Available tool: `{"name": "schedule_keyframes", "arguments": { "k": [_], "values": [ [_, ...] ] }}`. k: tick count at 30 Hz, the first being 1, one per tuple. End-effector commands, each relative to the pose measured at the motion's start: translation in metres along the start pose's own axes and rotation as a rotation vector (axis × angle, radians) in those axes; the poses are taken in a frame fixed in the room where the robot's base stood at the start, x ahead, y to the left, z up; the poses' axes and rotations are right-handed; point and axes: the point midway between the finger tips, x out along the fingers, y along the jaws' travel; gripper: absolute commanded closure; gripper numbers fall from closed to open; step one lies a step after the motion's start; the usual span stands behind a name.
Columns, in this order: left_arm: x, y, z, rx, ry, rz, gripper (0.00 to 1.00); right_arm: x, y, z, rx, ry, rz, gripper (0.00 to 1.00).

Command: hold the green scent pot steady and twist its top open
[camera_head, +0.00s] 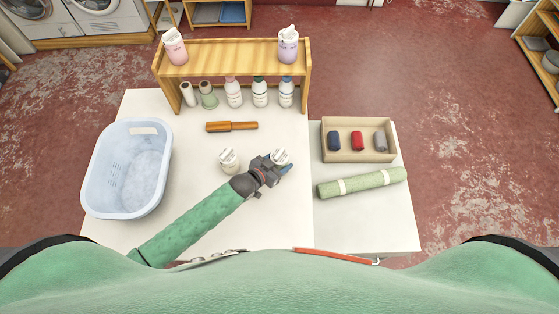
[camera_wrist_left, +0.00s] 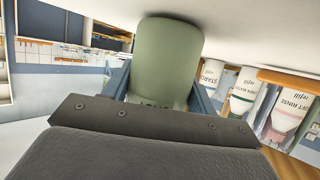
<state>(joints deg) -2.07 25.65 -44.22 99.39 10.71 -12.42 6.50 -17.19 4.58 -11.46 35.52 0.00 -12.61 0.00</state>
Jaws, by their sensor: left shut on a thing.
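The green scent pot (camera_wrist_left: 167,60) fills the top middle of the left wrist view, a plain green rounded body with part of its dark lettering showing at the edge of my gripper. In the head view its pale top (camera_head: 281,156) shows just beyond my left gripper (camera_head: 279,167), near the right edge of the white table. My left gripper is shut on the pot, one finger on each side of its body. The top looks in place. The pot's lower part is hidden by the gripper in the head view. My right gripper is not in view.
A similar cream pot (camera_head: 229,161) stands close to the left of my gripper. A brown wooden-handled tool (camera_head: 231,126) lies behind. Several bottles stand under the wooden shelf (camera_head: 232,69). A blue basket (camera_head: 92,184), a box of rolls (camera_head: 359,157) and a green roll (camera_head: 361,184) flank the area.

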Motion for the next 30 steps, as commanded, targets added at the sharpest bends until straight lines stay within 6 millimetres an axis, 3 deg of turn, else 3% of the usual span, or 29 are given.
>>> {"name": "schedule_keyframes", "arguments": {
  "k": [15,16,18,30],
  "values": [
    [0.0015,0.0,0.0029,0.0,0.001,0.0,0.66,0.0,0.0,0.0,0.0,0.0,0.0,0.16],
    [0.0015,0.0001,0.0032,0.0,0.001,0.0,0.41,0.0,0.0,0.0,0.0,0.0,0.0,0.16],
    [0.0015,0.0001,0.003,0.0,0.001,0.0,0.3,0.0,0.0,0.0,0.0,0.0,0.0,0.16],
    [0.0015,0.0,0.0032,0.0,0.0,0.0,0.3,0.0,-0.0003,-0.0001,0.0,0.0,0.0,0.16]
  ]
}}
